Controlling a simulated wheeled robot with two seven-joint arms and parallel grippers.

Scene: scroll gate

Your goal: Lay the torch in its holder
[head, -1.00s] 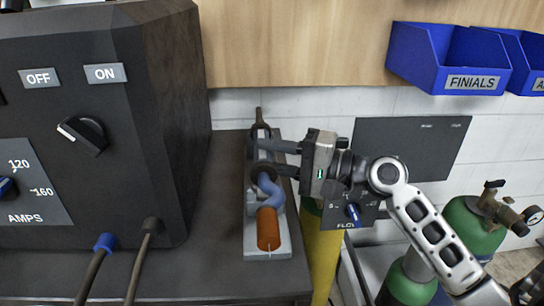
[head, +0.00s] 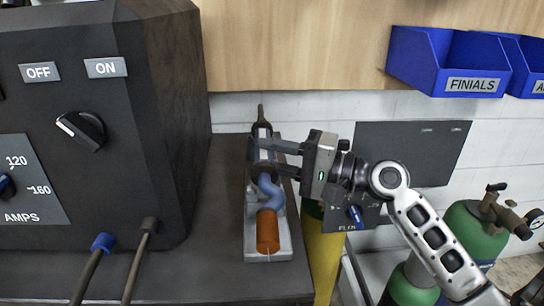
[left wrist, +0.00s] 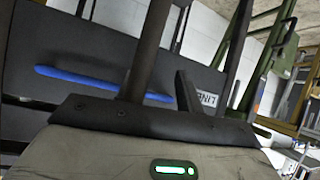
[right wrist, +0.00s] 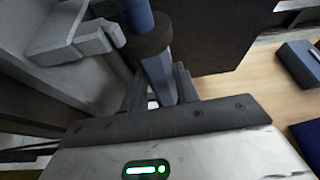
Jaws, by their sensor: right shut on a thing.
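The torch has a blue bent neck (head: 269,187) and an orange cup (head: 267,230) at its near end. It lies lengthwise over the grey holder (head: 250,252) on the dark cabinet top. My right gripper (head: 268,158) reaches in from the right and is shut on the torch; the right wrist view shows the blue handle (right wrist: 158,75) between its fingers, just behind a dark collar. I cannot tell whether the torch touches the holder. My left gripper (left wrist: 168,80) shows only in the left wrist view, its fingers apart and empty.
A large black welding machine (head: 150,110) stands close to the left of the holder. A yellow cylinder (head: 322,250) is just right of the cabinet edge. Blue bins (head: 440,60) hang upper right; green cylinders (head: 475,225) stand at right.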

